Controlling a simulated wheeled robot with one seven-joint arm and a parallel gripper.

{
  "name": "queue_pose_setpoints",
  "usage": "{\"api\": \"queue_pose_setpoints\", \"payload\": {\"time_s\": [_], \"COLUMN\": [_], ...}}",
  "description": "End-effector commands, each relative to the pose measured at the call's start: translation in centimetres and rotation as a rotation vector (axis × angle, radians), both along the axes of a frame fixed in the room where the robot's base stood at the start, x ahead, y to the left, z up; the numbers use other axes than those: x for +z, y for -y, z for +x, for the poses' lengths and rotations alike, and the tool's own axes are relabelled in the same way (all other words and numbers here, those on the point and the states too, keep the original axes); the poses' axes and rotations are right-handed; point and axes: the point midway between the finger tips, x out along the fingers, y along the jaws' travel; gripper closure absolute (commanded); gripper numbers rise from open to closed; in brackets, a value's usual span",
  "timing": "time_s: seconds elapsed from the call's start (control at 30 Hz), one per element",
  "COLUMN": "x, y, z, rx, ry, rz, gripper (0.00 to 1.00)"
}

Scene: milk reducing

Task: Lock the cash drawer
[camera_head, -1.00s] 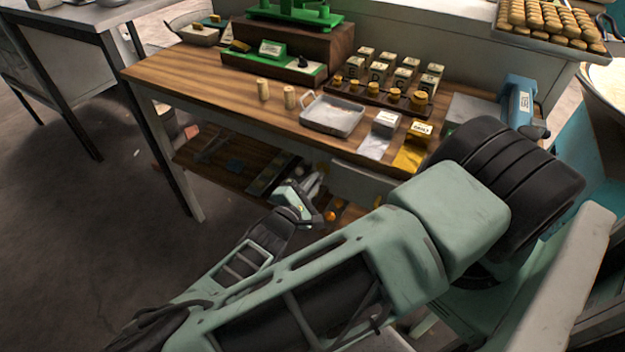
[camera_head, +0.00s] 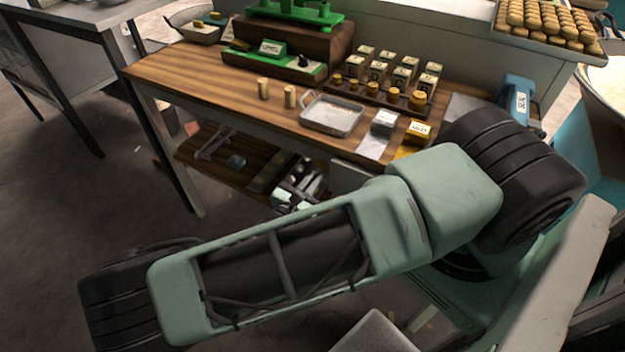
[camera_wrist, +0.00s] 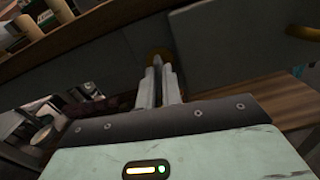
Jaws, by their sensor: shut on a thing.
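The cash drawer (camera_wrist: 235,45) shows in the wrist view as a dark grey front under the table edge. A brass handle (camera_wrist: 305,33) is on it at the upper right. My gripper (camera_wrist: 161,66) has its two fingers close together, pointing at the front. They are shut on a small round brass piece (camera_wrist: 158,53), which looks like the lock or its key; the fingers hide most of it. In the head view my gripper (camera_head: 308,183) is under the table's front edge, partly hidden by my arm. My arm covers most of the drawer, so its lock state cannot be told.
The wooden table (camera_head: 215,85) holds a metal tray (camera_head: 332,115), brass cylinders (camera_head: 289,97), several labelled boxes and a green scale (camera_head: 295,15). A lower shelf (camera_head: 205,165) carries small items close to my gripper. The floor at left is clear.

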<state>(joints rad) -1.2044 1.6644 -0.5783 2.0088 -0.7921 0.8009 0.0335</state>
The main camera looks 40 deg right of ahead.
Motion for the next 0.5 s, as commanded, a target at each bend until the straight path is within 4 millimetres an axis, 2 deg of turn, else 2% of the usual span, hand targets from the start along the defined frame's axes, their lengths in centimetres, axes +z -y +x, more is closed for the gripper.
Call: {"api": "queue_pose_setpoints", "payload": {"time_s": [0.2,0.5], "x": [-0.23,-0.25], "y": [-0.15,-0.18], "z": [0.0,-0.01], "rx": [0.002,0.003], "ry": [-0.082,-0.115], "rz": [-0.021,-0.035], "gripper": [1.0,1.0]}}
